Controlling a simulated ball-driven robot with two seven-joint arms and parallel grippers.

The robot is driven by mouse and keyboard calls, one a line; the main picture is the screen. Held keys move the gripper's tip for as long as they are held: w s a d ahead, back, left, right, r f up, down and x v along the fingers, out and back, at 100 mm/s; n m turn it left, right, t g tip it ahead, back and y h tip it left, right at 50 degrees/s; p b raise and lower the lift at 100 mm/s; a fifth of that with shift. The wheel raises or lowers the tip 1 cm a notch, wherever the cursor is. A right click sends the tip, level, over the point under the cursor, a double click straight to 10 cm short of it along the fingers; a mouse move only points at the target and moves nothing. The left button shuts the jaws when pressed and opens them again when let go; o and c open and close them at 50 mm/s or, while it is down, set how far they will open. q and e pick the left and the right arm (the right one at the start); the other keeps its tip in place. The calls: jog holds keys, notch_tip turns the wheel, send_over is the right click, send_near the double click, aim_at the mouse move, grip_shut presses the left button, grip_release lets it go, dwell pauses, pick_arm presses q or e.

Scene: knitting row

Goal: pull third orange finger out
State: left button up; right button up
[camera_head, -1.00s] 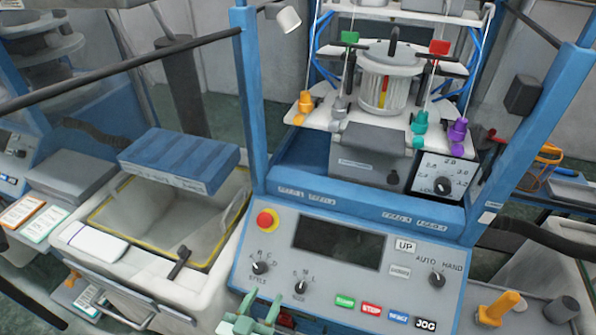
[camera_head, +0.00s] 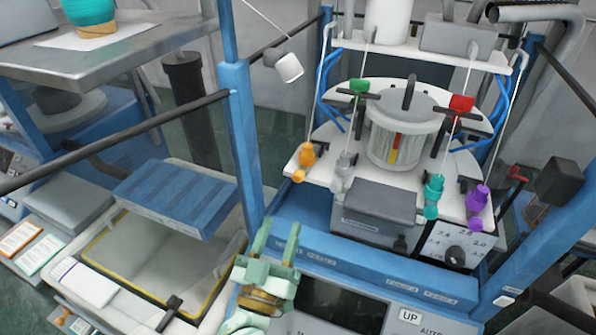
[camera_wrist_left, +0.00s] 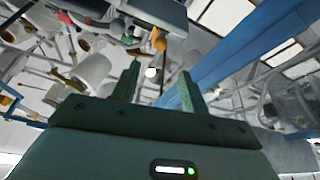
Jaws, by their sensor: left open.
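One orange finger-like piece (camera_head: 306,160) sits at the left front edge of the white round plate of the knitting machine. It also shows in the left wrist view (camera_wrist_left: 159,40), beyond my fingertips. I cannot tell whether it is the third one. Similar grey (camera_head: 342,170), teal (camera_head: 433,192) and purple (camera_head: 477,205) pieces stand along the same plate. My left gripper (camera_head: 280,228) is open and empty, over the top of the control panel, below and left of the orange piece and apart from it. It shows from behind in the wrist view (camera_wrist_left: 160,70). My right gripper is not in view.
A blue upright post (camera_head: 240,140) stands left of the orange piece, close to my left gripper. A grey box (camera_head: 379,205) sits in front of the plate. A blue ribbed block (camera_head: 175,195) lies over an open bin at the left.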

aim_at(296, 181)
pick_arm(q)
jog(key=p+x, duration=0.1)
jog(key=x, duration=1.1)
jog(key=shift+w+f, duration=0.15)
jog(key=shift+w, duration=0.05)
jog(key=shift+c, duration=0.3)
grip_shut()
